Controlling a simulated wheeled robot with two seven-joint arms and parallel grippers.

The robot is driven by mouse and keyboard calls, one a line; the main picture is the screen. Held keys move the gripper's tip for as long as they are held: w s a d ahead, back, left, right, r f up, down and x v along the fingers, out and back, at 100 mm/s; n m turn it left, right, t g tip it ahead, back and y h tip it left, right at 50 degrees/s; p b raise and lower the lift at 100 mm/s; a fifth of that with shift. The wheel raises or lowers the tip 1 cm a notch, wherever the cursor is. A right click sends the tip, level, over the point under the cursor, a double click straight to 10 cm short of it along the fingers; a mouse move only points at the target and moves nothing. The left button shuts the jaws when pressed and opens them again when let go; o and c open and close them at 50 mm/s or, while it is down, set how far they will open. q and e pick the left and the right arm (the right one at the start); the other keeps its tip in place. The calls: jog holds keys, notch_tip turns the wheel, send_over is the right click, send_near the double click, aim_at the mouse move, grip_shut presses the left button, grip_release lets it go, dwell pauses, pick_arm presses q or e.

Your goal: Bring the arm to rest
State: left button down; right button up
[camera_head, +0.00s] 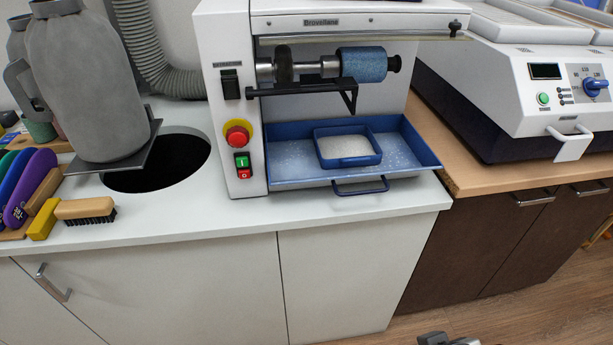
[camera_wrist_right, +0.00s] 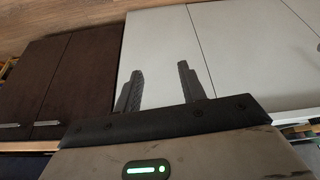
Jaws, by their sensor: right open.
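My right gripper (camera_wrist_right: 160,90) shows in the right wrist view with its two dark fingers apart and nothing between them. It is in front of the white cabinet doors, apart from them. In the head view, a small grey part of my right gripper (camera_head: 448,339) shows at the bottom edge, low over the wood floor and in front of the cabinets. My left gripper is in neither view.
A white counter (camera_head: 340,212) carries a grinding machine (camera_head: 228,90) with a blue tray (camera_head: 415,150) holding a smaller blue tray (camera_head: 372,160). A brush (camera_head: 86,208) and several coloured insoles lie at left. A white machine (camera_head: 510,110) stands right. The floor (camera_head: 540,310) before the cabinets looks clear.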

jog(key=w+a+f+t+y, duration=0.2)
jog(key=w+a+f+t, duration=0.1)
jog(key=f, duration=0.4)
jog(key=shift+w+a+f+t, duration=0.25)
jog(key=shift+a+f+t, duration=0.2)
jog(key=shift+t, duration=0.65)
jog(key=shift+r+n, duration=0.1)
jog(key=shift+n, duration=0.2)
dwell(0.6)
